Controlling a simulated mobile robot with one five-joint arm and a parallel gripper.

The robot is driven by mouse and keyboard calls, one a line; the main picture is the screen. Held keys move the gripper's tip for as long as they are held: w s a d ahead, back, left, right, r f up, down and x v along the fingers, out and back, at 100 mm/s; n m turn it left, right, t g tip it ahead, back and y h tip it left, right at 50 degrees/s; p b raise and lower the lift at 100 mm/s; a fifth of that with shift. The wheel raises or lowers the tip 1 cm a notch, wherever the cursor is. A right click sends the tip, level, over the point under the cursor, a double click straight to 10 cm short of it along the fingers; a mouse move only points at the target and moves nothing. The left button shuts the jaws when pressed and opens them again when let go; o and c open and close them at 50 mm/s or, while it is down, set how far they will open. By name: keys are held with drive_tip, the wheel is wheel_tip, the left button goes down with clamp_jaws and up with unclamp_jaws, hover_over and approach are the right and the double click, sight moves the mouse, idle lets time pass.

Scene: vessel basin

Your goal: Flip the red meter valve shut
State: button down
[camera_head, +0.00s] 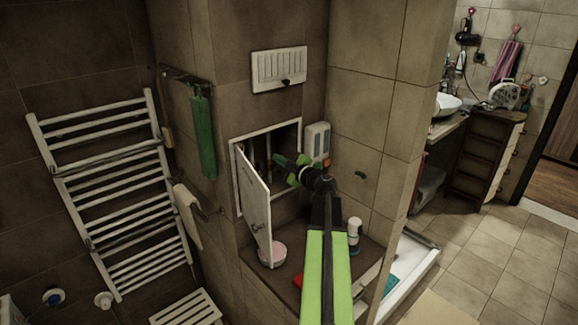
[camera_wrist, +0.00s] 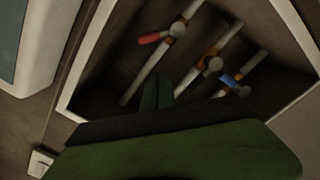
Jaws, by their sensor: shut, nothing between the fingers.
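The red meter valve handle (camera_wrist: 153,38) shows in the wrist view on a pale pipe (camera_wrist: 145,84) inside the open wall cabinet. It points out to the left, across the pipe. A blue valve handle (camera_wrist: 230,80) sits on a neighbouring pipe to the right. My gripper (camera_wrist: 160,80) is shut and empty, its tip below the red handle in the picture and apart from it. In the head view my gripper (camera_head: 284,164) is at the cabinet opening (camera_head: 292,133); the red handle cannot be made out there.
The cabinet door (camera_head: 256,207) hangs open to the left of my arm. A white dispenser (camera_head: 317,141) is on the wall right of the opening. A pink-and-white round dish (camera_head: 272,254) and a white bottle (camera_head: 353,235) stand on the ledge below.

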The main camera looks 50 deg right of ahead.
drive_tip(key=d+f, duration=0.1)
drive_tip(key=w+d+b, duration=0.1)
drive_tip(key=d+f+b, duration=0.1)
drive_tip(key=shift+w+d+f, duration=0.1)
drive_tip(key=shift+w+f, duration=0.2)
drive_tip(key=shift+w, duration=0.05)
